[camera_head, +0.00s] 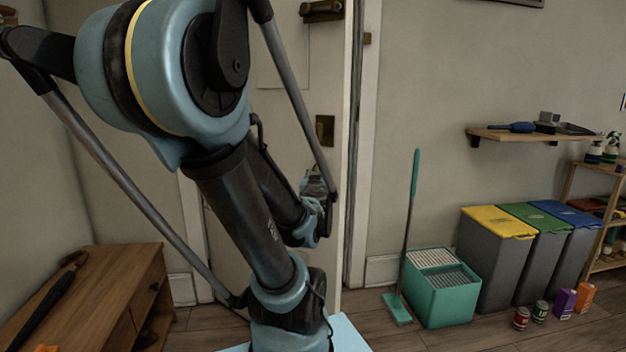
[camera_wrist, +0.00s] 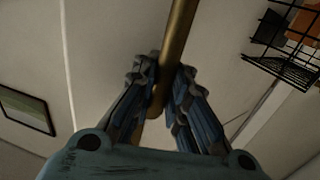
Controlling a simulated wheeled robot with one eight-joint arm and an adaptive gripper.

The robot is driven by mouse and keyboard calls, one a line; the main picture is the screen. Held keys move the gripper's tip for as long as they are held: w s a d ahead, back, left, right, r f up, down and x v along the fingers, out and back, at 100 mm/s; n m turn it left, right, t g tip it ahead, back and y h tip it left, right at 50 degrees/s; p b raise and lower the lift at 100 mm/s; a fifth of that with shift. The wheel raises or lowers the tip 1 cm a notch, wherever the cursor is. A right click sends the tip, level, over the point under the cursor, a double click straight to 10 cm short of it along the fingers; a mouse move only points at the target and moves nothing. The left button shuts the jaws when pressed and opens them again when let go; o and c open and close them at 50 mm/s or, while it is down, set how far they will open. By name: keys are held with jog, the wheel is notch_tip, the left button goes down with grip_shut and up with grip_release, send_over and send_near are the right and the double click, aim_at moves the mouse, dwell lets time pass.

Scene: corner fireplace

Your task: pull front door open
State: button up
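The front door (camera_head: 296,120) is a pale panel behind my arm in the head view. A dark strip runs between its right edge and the frame (camera_head: 369,150), so it looks slightly ajar. A brass latch (camera_head: 322,10) and a brass plate (camera_head: 325,130) are on the door. In the wrist view, a brass bar, the door handle (camera_wrist: 178,35), passes between the fingers of my gripper (camera_wrist: 165,75). Both fingers look closed against it. In the head view my gripper (camera_head: 315,185) is at the door below the plate, partly hidden by my arm.
A wooden cabinet (camera_head: 120,285) with an umbrella (camera_head: 45,300) on top stands at left. Right of the door are a green mop (camera_head: 410,220), a teal bucket (camera_head: 445,300), several lidded bins (camera_head: 492,265) and cans (camera_head: 521,318). A wall shelf (camera_head: 525,135) hangs above.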

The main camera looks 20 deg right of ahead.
jog(key=o, duration=0.4)
jog(key=shift+s+d, duration=0.15)
jog(key=shift+s, duration=0.1)
jog(key=shift+o, duration=0.7)
jog(key=shift+w, duration=0.1)
jog(key=v, duration=0.7)
jog(key=shift+f, duration=0.1)
jog(key=shift+a, duration=0.3)
